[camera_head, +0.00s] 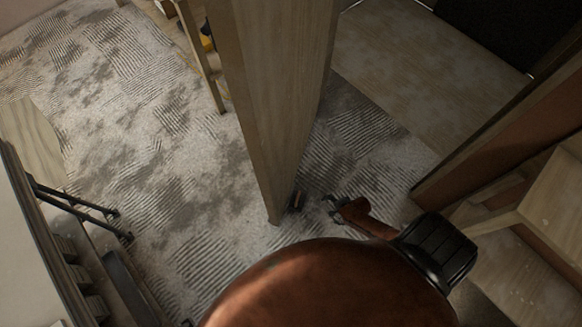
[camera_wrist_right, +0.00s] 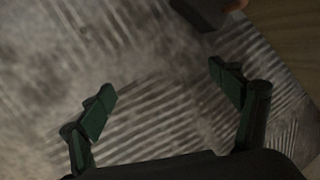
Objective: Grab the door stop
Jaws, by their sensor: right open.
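The door stop (camera_head: 297,201) is a small dark piece with a bit of orange, on the carpet beside the bottom edge of the wooden door (camera_head: 262,110). In the right wrist view a dark grey block (camera_wrist_right: 203,10), which looks like the door stop, is cut off by the top edge, with a spot of orange beside it. My right gripper (camera_head: 331,207) is open and empty, just right of the door stop and apart from it. In the right wrist view its two green-padded fingers (camera_wrist_right: 163,95) are spread over bare carpet. I do not see my left gripper.
Patterned grey carpet (camera_head: 150,150) covers the floor, with free room left of the door. A wooden floor (camera_head: 425,80) lies beyond the doorway. A wooden frame and shelf (camera_head: 540,220) stand at the right. Black-legged furniture (camera_head: 75,208) is at the left.

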